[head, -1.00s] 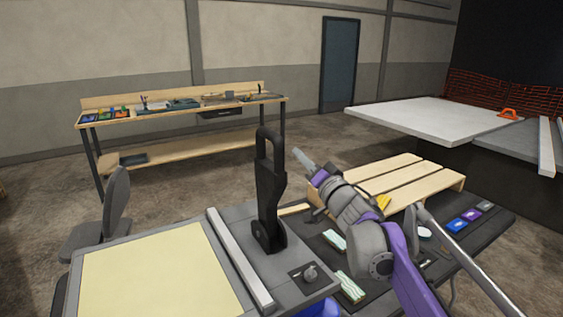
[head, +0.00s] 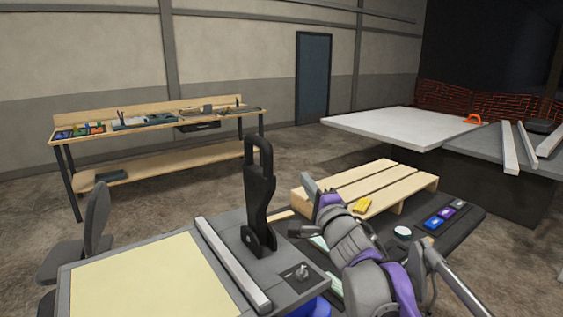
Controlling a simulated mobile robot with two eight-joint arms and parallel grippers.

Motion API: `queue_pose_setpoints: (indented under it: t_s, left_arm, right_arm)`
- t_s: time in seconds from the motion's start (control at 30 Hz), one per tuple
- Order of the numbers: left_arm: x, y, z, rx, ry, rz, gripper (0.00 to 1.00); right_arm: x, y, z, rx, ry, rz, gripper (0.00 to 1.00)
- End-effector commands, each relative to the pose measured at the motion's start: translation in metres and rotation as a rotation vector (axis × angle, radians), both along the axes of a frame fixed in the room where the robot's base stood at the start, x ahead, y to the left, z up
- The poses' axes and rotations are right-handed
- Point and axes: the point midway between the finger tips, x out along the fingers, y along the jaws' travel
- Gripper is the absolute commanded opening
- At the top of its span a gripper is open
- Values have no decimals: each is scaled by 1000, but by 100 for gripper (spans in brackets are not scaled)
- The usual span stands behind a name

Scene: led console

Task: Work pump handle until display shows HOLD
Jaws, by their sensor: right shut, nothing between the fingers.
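The black pump handle (head: 258,195) stands upright with a loop grip at its top, on the grey console (head: 225,235). My right gripper (head: 308,183) is shut and empty, to the right of the handle and apart from it. A broad cream panel (head: 140,280) fills the left of the console. No display text can be read. A small knob (head: 303,271) sits on a dark plate in front of the handle's base. My left gripper is out of view.
A pale bar (head: 232,262) lies between panel and handle. A wooden pallet (head: 375,185) with a yellow block (head: 361,205) is behind my right arm. Blue and purple boxes (head: 440,217) lie on the dark surface at right. A grey chair (head: 95,225) stands left.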

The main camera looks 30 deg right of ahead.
Motion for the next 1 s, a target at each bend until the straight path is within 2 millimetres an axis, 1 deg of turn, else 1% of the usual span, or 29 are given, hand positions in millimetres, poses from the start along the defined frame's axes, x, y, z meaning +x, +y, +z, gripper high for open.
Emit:
queue_pose_setpoints:
  t_s: [0.17,0.27,0.5,0.6,0.7,0.8,1.0]
  left_arm:
    - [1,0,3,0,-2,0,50]
    - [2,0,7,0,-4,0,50]
    - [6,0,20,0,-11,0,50]
    - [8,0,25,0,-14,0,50]
    - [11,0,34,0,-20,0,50]
    - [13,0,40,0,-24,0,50]
    - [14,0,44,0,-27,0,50]
  right_arm:
    - [15,-3,3,1,0,1,0]
    - [32,-6,6,-1,-1,3,0]
    - [81,-18,14,-1,-1,2,0]
    - [99,-22,17,-1,-2,2,0]
    - [112,-11,21,1,-2,4,0]
    - [122,-5,22,0,-3,3,0]
    - [130,-1,21,-1,-1,1,0]
